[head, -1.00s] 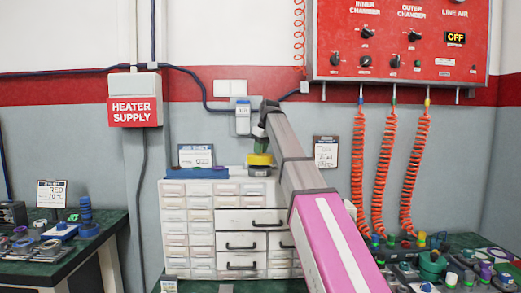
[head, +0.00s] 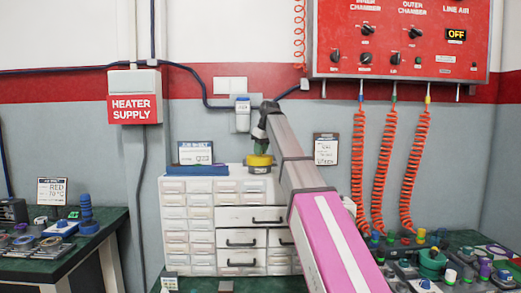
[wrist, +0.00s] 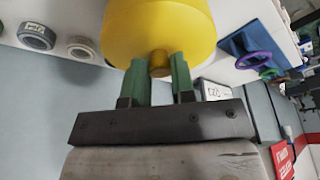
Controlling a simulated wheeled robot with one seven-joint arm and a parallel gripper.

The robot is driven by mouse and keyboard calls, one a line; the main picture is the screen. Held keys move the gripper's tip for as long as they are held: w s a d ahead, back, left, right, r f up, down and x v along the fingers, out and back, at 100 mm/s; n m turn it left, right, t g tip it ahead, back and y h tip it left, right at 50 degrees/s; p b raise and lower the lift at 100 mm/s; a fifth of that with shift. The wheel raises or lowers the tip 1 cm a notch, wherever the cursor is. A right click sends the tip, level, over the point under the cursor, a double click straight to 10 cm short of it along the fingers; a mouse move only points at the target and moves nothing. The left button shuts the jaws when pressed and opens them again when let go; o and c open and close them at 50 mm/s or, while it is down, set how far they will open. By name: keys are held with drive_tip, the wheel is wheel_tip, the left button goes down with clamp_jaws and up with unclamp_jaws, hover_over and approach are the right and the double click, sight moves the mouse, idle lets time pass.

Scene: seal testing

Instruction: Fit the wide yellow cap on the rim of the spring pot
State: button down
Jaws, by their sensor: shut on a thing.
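The wide yellow cap (wrist: 158,25) fills the top of the wrist view, with a small yellow knob facing my gripper. My gripper (wrist: 160,66) has green fingers shut on that knob. In the head view the yellow cap (head: 259,160) is under my gripper (head: 261,147), above the white drawer cabinet. A dark grey piece (head: 258,170), perhaps the spring pot, shows directly below the cap on the cabinet top. I cannot tell whether the cap is seated on it. The cap hides the rim in the wrist view.
The white drawer cabinet (head: 188,228) carries a sign (head: 196,153) left of the cap. In the wrist view, rings (wrist: 36,36) and a blue piece with a purple ring (wrist: 253,52) lie nearby. Benches with parts stand left and right. Red coiled hoses (head: 384,165) hang at right.

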drive_tip(key=shift+f, duration=0.65)
drive_tip(key=c, duration=0.9)
unclamp_jaws()
drive_tip(key=shift+o, duration=0.2)
drive_tip(key=shift+r, duration=3.45)
